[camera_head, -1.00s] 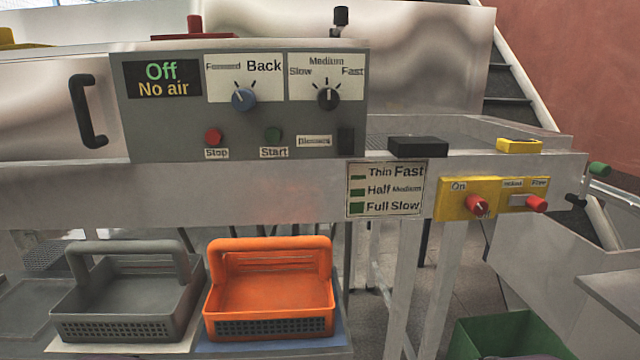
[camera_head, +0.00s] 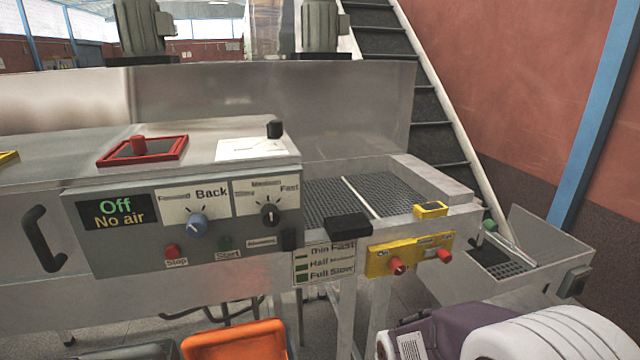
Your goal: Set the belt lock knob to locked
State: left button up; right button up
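The yellow panel (camera_head: 410,254) on the right end of the machine's front rail carries two red knobs. The right red knob (camera_head: 445,256) is the belt lock knob. In the earlier view it sat below a label reading "Free", with a label that looks like "locked" to its left. Now those labels are too small to read, and I cannot tell its exact setting. The left red knob (camera_head: 397,267) is the one labelled "On" earlier. Neither of my grippers is in view, and nothing touches the panel.
A grey control box (camera_head: 110,240) with a blue knob (camera_head: 193,225) and a black knob (camera_head: 269,214) stands left of the panel. A black block (camera_head: 348,227) juts above the rail. An orange basket (camera_head: 235,342) is low in front. A yellow-framed piece (camera_head: 430,209) sits above the panel.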

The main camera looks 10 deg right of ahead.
aim_at(441, 253)
jog(key=z, duration=1.3)
